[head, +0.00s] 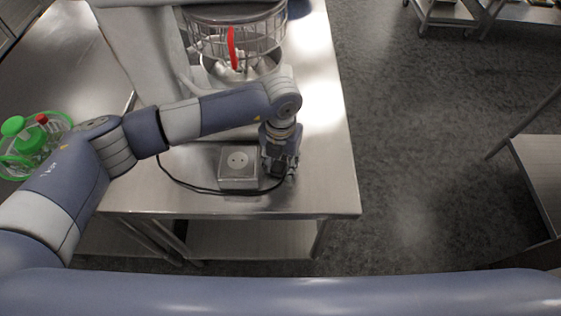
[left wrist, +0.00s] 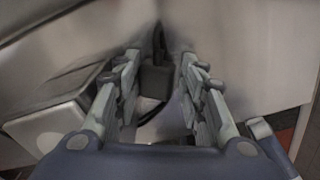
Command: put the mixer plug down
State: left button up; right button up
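The dark mixer plug (left wrist: 155,80) shows in the left wrist view between the fingertips of my left gripper (left wrist: 160,62). Its black cord rises behind it. A gap shows between the plug and the right finger, so the fingers look open around it. In the head view my left gripper (head: 279,172) points down at the steel table, just right of the grey socket box (head: 238,168). The plug is mostly hidden by the gripper there. The black cable (head: 205,189) curves across the table in front of the box to the gripper. My right gripper is out of view.
The large mixer (head: 140,50) with its wire bowl guard (head: 262,38) stands behind my left arm. The steel table (head: 325,185) has bare room right of the gripper, up to its right edge. A green-lidded container (head: 30,135) is at far left.

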aim_at(280, 164)
pick_arm(q)
jog(key=shift+r+p, duration=0.5)
jog(key=shift+r, duration=0.05)
jog(key=shift+r+p, duration=0.4)
jog(key=shift+r, duration=0.1)
notch_tip(280, 164, up, 11)
jog(key=b, duration=0.3)
jog(key=shift+r+b, duration=0.15)
jog(key=shift+b, duration=0.25)
